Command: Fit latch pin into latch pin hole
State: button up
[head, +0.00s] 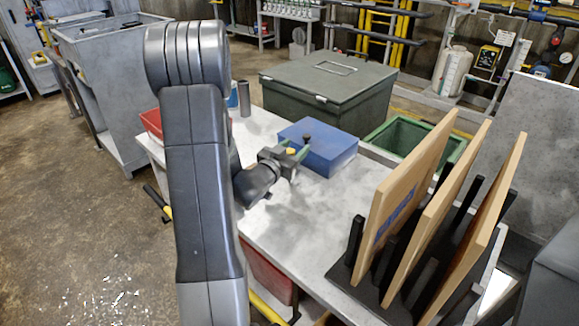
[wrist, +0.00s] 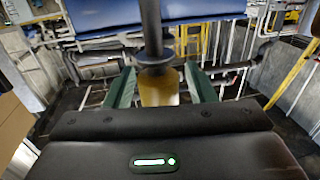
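My gripper (head: 291,154) has green fingers and is at the near left edge of a blue box (head: 333,157) on the grey table. A yellow piece (head: 290,151) sits between the fingers; it also shows in the wrist view (wrist: 158,90). A dark rod with a wider collar (wrist: 154,58) lines up with the yellow piece in the wrist view, against the blue box. I cannot tell whether they are one pin. A dark knob (head: 306,138) shows above the box's top. Narrow gaps seem to flank the yellow piece, so the grip is unclear. I cannot make out a pin hole.
Upright wooden boards (head: 405,190) stand in a black rack on the table's right. A large dark green lidded box (head: 328,85) is behind the blue box, with an open green bin (head: 415,137) to its right. The table (head: 300,225) is clear in front.

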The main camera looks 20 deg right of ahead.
grip_shut()
notch_tip(320, 180, up, 10)
jog(key=shift+p, duration=0.4)
